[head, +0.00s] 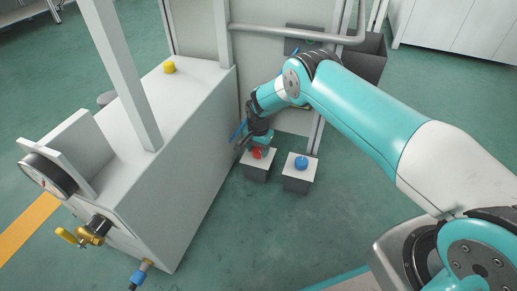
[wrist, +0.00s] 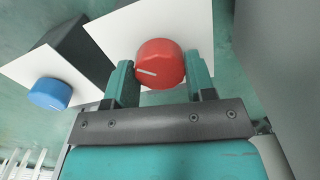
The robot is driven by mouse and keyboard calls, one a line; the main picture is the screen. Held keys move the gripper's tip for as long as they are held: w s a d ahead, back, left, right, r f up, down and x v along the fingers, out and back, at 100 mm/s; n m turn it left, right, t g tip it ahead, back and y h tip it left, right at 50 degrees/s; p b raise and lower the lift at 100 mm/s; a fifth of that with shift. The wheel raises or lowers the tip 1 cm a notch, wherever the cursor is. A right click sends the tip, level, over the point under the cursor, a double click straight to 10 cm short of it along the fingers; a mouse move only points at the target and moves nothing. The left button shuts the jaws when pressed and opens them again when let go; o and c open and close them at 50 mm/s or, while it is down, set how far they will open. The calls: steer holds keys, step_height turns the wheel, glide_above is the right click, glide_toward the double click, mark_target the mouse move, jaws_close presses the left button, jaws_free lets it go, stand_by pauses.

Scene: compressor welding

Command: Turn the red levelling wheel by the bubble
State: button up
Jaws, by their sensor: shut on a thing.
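The red levelling wheel (head: 257,153) sits on top of a white-topped grey block beside the machine. In the wrist view the red wheel (wrist: 160,63) shows a white line mark on its face, pointing to the left. My gripper (wrist: 160,80) is shut on the red wheel, with one teal finger on each side of it. In the head view my gripper (head: 259,144) comes down on the wheel from above and partly hides it. I cannot make out a bubble in either view.
A blue wheel (head: 301,163) sits on a second block to the right; it also shows in the wrist view (wrist: 49,93). The large white machine (head: 165,150) stands close on the left. Grey pipes and panels stand behind. Green floor in front is clear.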

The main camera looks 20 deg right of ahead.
mark_target(258, 150)
steer(key=o, duration=0.9)
steer(key=shift+o, duration=0.2)
steer(key=shift+r, duration=0.1)
step_height(258, 150, up, 17)
steer(key=p, duration=0.8)
steer(key=shift+r+p, duration=0.15)
steer(key=shift+p, duration=0.2)
